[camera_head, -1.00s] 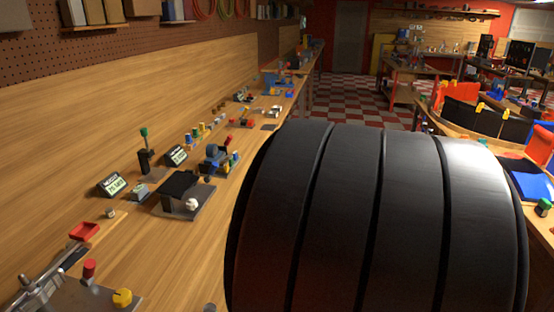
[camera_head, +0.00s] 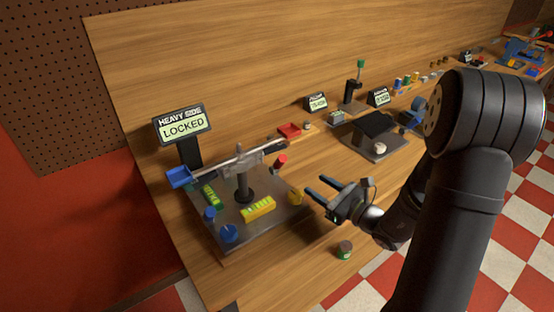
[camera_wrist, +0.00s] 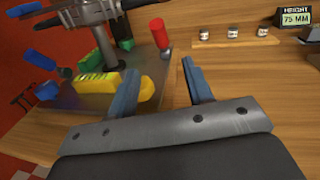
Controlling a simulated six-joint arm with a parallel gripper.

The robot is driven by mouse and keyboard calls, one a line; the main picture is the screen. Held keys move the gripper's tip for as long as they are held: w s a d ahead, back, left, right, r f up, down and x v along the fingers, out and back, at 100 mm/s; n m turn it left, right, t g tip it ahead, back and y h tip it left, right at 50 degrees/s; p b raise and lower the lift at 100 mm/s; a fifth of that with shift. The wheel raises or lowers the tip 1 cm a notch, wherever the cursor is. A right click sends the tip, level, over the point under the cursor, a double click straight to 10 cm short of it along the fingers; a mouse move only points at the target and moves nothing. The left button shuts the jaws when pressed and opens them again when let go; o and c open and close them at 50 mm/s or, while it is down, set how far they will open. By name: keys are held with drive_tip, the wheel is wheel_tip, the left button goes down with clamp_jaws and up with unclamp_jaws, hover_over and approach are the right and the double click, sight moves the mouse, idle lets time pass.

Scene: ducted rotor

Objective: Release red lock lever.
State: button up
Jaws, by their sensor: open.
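The red lock lever (camera_head: 280,162) is a short red cylinder standing at the back right of a grey base plate (camera_head: 225,240), below the balance beam. It also shows upright in the wrist view (camera_wrist: 158,32), just beyond my fingertips. The balance (camera_head: 243,165) has a beam tilted up to the right, with a blue pan (camera_head: 179,177) and a red pan (camera_head: 289,131). My gripper (camera_head: 316,187) is open and empty at the plate's right edge, in front of the lever and apart from it. In the wrist view, my left finger partly covers the yellow knob (camera_wrist: 147,90).
A sign (camera_head: 183,127) reads HEAVY SIDE LOCKED. The plate carries a yellow block (camera_head: 258,208), a green piece (camera_head: 212,197) and blue knobs (camera_head: 229,234). Other devices stand farther right, including a dark platform (camera_head: 377,133).

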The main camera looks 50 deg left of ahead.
sight(279, 163)
drive_tip(key=s+a, duration=0.1)
drive_tip(key=a, duration=0.4)
drive_tip(key=s+a, duration=0.1)
drive_tip(key=a, duration=0.5)
drive_tip(key=s+a, duration=0.1)
drive_tip(key=a, duration=0.4)
drive_tip(key=shift+a, duration=0.3)
drive_tip(key=shift+c, duration=0.5)
clamp_jaws()
